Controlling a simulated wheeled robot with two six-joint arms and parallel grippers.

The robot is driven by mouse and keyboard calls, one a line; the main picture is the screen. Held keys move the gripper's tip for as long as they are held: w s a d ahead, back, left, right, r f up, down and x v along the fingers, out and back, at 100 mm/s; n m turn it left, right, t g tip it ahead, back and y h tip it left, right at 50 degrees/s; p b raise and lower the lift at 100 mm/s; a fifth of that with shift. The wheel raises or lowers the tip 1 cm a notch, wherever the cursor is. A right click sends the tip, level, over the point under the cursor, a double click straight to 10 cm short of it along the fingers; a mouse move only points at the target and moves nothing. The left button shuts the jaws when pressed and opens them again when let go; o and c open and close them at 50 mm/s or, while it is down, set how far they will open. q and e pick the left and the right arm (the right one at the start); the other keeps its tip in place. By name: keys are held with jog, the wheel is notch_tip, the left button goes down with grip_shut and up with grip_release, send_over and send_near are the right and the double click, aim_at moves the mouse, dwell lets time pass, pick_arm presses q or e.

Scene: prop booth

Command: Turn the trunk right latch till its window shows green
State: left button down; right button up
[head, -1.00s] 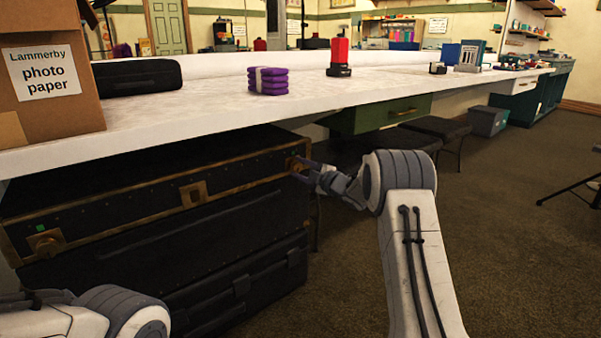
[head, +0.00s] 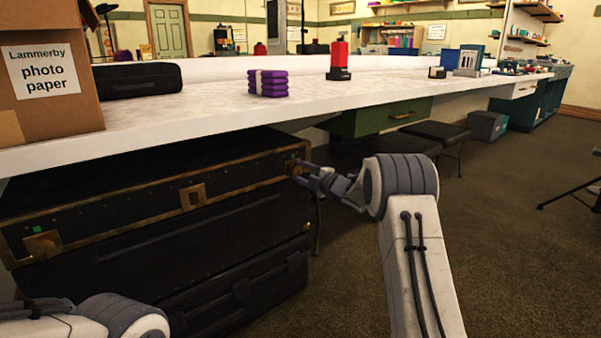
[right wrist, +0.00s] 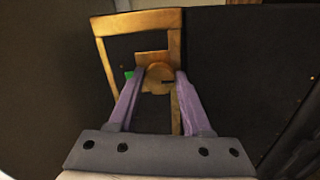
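The black trunk (head: 120,195) with brass edging lies under the counter. Its right latch (right wrist: 160,78) is a round brass knob, partly hidden behind my fingers in the head view. A small green window (right wrist: 129,75) shows just left of the knob in the right wrist view. My right gripper (head: 298,174) is at the trunk's right front corner. Its purple fingertips (right wrist: 160,82) are on both sides of the knob and look closed against it. The left latch (head: 43,244) also shows green. My left arm is at the lower left; its fingers are out of view.
A middle brass catch (head: 193,196) is on the trunk front. The white counter (head: 200,115) overhangs the trunk, with a green drawer (head: 380,117) below it. A second dark case (head: 240,285) lies underneath the trunk. Open floor (head: 510,250) is at right.

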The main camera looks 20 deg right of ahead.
jog(key=o, duration=0.3)
jog(key=shift+f, duration=0.1)
jog(key=shift+s+d, duration=0.1)
jog(key=shift+s+d+r+p, duration=0.15)
jog(key=shift+s+r+p, duration=0.05)
jog(key=shift+s+p, duration=0.15)
jog(key=p+v, duration=0.3)
jog(key=v, duration=0.6)
jog(key=shift+s+p, duration=0.25)
jog(key=shift+p, duration=0.05)
jog(key=shift+f, duration=0.1)
